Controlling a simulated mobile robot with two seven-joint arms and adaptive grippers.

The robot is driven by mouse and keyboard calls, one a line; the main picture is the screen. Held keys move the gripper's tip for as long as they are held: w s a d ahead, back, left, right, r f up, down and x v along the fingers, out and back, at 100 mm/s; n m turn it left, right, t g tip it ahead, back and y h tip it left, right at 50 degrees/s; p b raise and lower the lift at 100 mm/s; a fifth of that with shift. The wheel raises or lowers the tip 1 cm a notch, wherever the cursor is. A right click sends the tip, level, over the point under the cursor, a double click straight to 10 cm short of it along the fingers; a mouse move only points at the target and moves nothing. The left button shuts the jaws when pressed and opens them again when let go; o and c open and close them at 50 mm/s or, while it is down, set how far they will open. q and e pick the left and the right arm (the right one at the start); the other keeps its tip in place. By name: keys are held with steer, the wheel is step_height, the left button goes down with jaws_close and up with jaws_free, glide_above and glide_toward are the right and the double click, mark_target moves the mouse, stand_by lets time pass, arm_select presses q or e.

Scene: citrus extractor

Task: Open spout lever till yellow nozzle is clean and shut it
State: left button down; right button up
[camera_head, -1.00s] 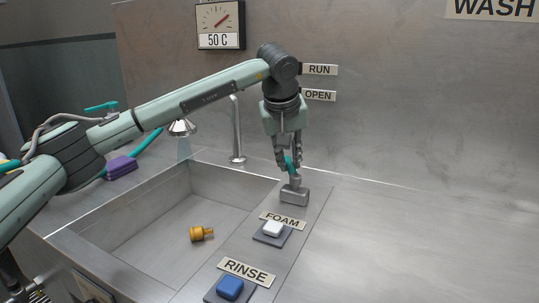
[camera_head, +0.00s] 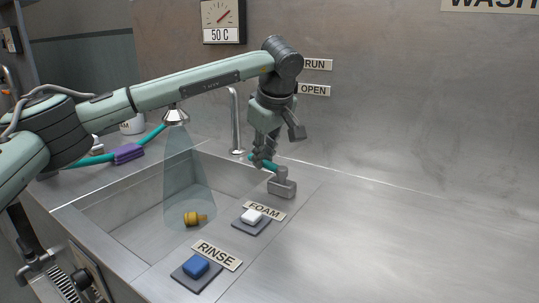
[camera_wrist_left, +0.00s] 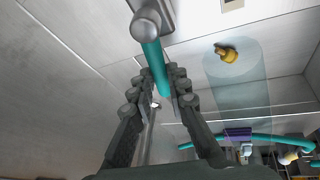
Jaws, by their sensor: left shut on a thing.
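The teal spout lever (camera_head: 264,164) leans left from its grey metal base (camera_head: 282,188) at the sink's back right corner. My left gripper (camera_head: 259,158) is shut on the lever. In the left wrist view, the teal lever (camera_wrist_left: 156,66) runs between the fingers of my left gripper (camera_wrist_left: 160,92). The yellow nozzle (camera_head: 192,218) lies on its side in the sink (camera_head: 120,212). A pale translucent spray cone (camera_head: 188,170) comes down from the shower head (camera_head: 176,116) over the nozzle. I cannot tell whether dirt is on it. My right gripper is not in view.
A white FOAM button (camera_head: 252,216) and a blue RINSE button (camera_head: 196,266) sit on the counter right of the sink. A tall pipe (camera_head: 235,120) stands behind the sink. The right counter is clear.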

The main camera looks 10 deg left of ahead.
arm_select(q)
steer(key=shift+s+a+n+g+y, duration=0.2)
steer(key=shift+s+n, duration=0.1)
steer(key=shift+n, duration=0.4)
steer(key=shift+s+a+n+g+y, duration=0.1)
steer(key=shift+s+n+y, duration=0.15)
steer(key=shift+n, duration=0.45)
steer(key=c, duration=1.5)
jaws_free()
steer(key=shift+o, duration=0.2)
steer(key=v, duration=1.2)
